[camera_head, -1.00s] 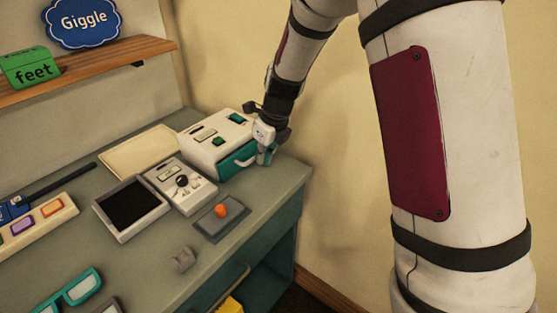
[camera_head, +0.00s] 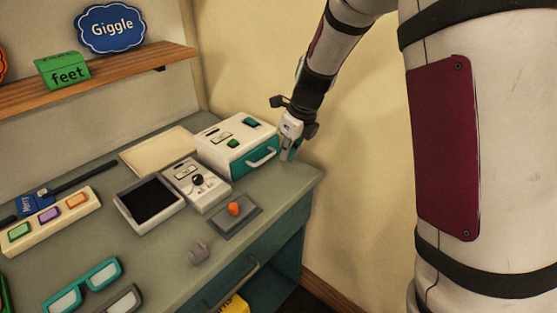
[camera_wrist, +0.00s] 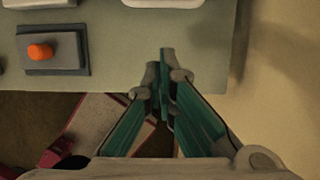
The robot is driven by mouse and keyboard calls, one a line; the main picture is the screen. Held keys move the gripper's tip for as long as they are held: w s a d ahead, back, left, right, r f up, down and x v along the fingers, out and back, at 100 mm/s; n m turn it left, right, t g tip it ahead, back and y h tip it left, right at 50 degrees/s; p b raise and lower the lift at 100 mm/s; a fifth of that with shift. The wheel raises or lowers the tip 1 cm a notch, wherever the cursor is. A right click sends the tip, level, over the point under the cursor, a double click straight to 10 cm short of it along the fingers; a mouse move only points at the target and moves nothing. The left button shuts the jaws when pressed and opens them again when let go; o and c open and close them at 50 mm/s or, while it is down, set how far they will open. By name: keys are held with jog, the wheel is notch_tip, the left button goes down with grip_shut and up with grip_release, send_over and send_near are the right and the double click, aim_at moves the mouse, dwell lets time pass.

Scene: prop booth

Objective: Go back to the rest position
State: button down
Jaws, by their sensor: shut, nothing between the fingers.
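My gripper (camera_head: 288,153) is at the right end of the desk, just right of the white and teal box with a drawer handle (camera_head: 262,157). In the wrist view my gripper (camera_wrist: 161,58) points down past the desk's front edge, with its two teal fingers together and nothing between them. It touches no object that I can make out. My arm comes down to it from the top of the head view.
A shelf (camera_head: 110,75) and wall are close by.

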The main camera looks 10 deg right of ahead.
jog(key=s+d+r+n, duration=0.1)
jog(key=s+r+n, duration=0.6)
jog(key=r, duration=0.5)
jog(key=s+d+r+n+h, duration=0.1)
jog(key=s+n, duration=0.9)
jog(key=s, duration=0.3)
jog(key=s+d+r+n+t+h, duration=0.1)
jog(key=s+d+r+n, duration=0.1)
jog(key=s+n, duration=0.9)
jog(key=shift+s+r+n, duration=0.3)
jog(key=shift+s, duration=0.85)
